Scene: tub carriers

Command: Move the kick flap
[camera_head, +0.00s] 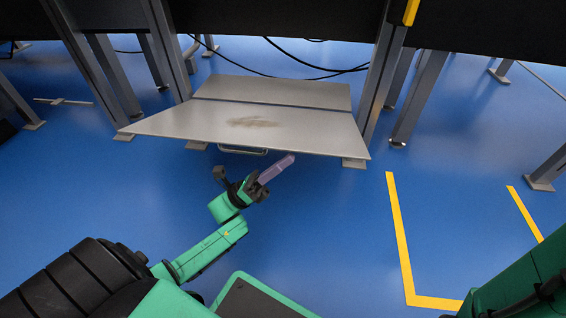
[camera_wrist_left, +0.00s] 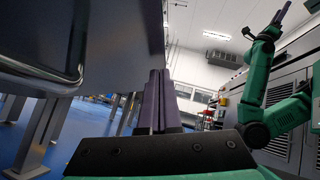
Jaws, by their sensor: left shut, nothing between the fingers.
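The kick flap (camera_head: 200,124) is a pale grey panel with a brown scuff in its middle. It lies about flat, low between two grey legs, its front edge towards me. A metal handle (camera_head: 243,151) shows under that edge. In the left wrist view the flap's underside (camera_wrist_left: 105,35) fills the upper left, with the handle (camera_wrist_left: 70,82) at far left. My left gripper (camera_head: 288,160) is shut and empty, just in front of the flap's edge and right of the handle, apart from both. My right gripper (camera_wrist_left: 283,12) shows small in the left wrist view; its opening is unclear.
Grey legs (camera_head: 378,85) stand either side of the flap, under a dark bench body (camera_head: 290,20). Black cables (camera_head: 310,72) hang behind it. Yellow floor lines (camera_head: 402,240) mark the right. The blue floor (camera_head: 330,235) in front is open.

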